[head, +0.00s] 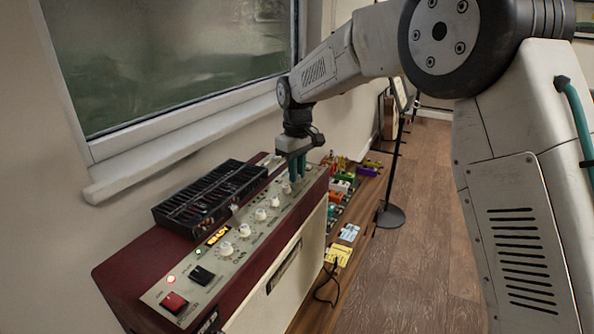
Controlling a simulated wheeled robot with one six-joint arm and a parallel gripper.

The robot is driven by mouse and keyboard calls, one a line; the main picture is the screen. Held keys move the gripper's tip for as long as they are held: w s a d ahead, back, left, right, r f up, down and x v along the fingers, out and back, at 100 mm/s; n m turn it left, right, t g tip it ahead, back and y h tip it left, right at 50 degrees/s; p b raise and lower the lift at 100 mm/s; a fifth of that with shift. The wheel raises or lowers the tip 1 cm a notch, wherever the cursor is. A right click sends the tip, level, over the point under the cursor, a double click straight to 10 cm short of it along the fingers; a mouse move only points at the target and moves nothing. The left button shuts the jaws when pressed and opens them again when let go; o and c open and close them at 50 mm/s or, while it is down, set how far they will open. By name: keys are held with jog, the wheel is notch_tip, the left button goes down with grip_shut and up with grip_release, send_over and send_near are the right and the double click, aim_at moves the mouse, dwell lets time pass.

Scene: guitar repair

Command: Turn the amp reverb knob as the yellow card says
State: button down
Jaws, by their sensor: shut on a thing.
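The amp (240,240) is a dark red cabinet with a pale control panel on top and a row of white knobs. My gripper (297,178) points down at the far end of this row, its green fingers shut on a knob there. The fingers mostly hide that knob, and its label and pointer cannot be read. A white knob (287,188) shows just on the near side of the fingers. The yellow card (340,255) lies on the wooden surface to the right of the amp; its writing is too small to read.
A black slatted unit (210,195) sits on the amp behind the panel, below the window. A red switch (173,303) and a lit display (217,236) are at the near end. Colourful pedals (340,185) and a stand base (390,216) are to the right.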

aim_at(303, 188)
dwell(0.4)
jog(key=c, duration=1.3)
grip_release()
jog(key=shift+r, duration=0.1)
notch_tip(303, 188, up, 8)
jog(key=shift+f, duration=0.15)
jog(key=shift+m+g, duration=0.4)
jog(key=shift+m, duration=0.2)
jog(key=s+f, duration=0.1)
jog(key=s+d+f, duration=0.1)
jog(key=s+f, duration=0.1)
jog(key=shift+s+d, duration=0.15)
jog(key=shift+d, duration=0.05)
jog(key=s+d+m, duration=0.2)
jog(key=s+d, duration=0.5)
jog(key=s, duration=0.6)
jog(key=s+d+r+m+t, duration=0.1)
jog(key=s+d+m, duration=0.2)
jog(key=s+d, duration=0.4)
jog(key=s+d+r+m+t, duration=0.1)
jog(key=s+d, duration=0.7)
jog(key=s, duration=1.1)
jog(key=shift+s+r+m, duration=0.2)
jog(key=shift+r+m, duration=0.05)
jog(key=shift+m, duration=0.65)
